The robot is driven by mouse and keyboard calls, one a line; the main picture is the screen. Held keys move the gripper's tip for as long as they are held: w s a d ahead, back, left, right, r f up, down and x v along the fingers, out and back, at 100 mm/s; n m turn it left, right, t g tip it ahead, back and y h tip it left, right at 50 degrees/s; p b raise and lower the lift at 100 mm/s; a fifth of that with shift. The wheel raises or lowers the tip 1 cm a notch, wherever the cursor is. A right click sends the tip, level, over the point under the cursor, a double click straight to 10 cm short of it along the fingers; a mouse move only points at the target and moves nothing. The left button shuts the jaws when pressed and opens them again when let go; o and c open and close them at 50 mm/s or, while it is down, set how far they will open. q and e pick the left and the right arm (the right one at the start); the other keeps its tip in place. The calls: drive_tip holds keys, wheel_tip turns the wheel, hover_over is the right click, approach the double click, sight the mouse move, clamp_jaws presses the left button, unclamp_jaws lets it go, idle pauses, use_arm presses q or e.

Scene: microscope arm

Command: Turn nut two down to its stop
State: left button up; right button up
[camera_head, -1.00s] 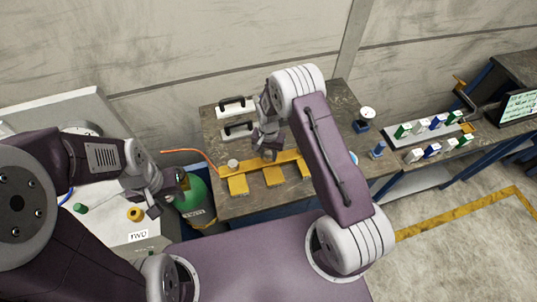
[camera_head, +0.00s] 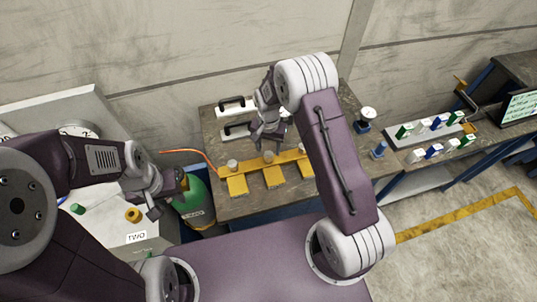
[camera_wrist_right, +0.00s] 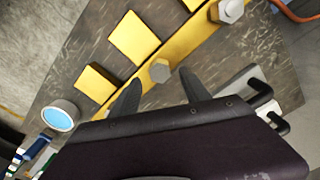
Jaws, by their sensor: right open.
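A yellow bar (camera_head: 250,164) with grey hex nuts and yellow blocks lies on the dark workbench. The middle nut, which I take as nut two, (camera_head: 268,157) sits on the bar and shows whole in the right wrist view (camera_wrist_right: 159,70). The left nut (camera_head: 232,164) also shows in the wrist view (camera_wrist_right: 229,11). The right nut is mostly hidden by my right arm. My right gripper (camera_head: 268,142) is open and empty behind the middle nut; in the wrist view its fingertips (camera_wrist_right: 159,88) flank that nut in the picture, apart from it. My left gripper (camera_head: 168,197) looks open and empty at the left.
Two white cases with black handles (camera_head: 236,106) stand behind the bar. A green cylinder (camera_head: 190,197) stands left of the bench.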

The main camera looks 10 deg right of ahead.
sight(269, 154)
wheel_tip(269, 154, up, 4)
drive_tip(key=shift+r+b, duration=0.15)
drive_tip(key=shift+b, duration=0.15)
drive_tip(key=shift+d, duration=0.1)
drive_tip(key=s+d+r+t+b, duration=0.2)
drive_tip(key=s+d+r+b, duration=0.1)
drive_tip(key=r+b, duration=0.15)
drive_tip(key=s+d+f+n, duration=0.1)
drive_tip(key=s+n, duration=0.4)
drive_tip(key=s, duration=1)
drive_tip(key=shift+d+f+n+g+b, duration=0.15)
drive_tip(key=shift+f+n+g+b, duration=0.2)
drive_tip(key=shift+f, duration=0.3)
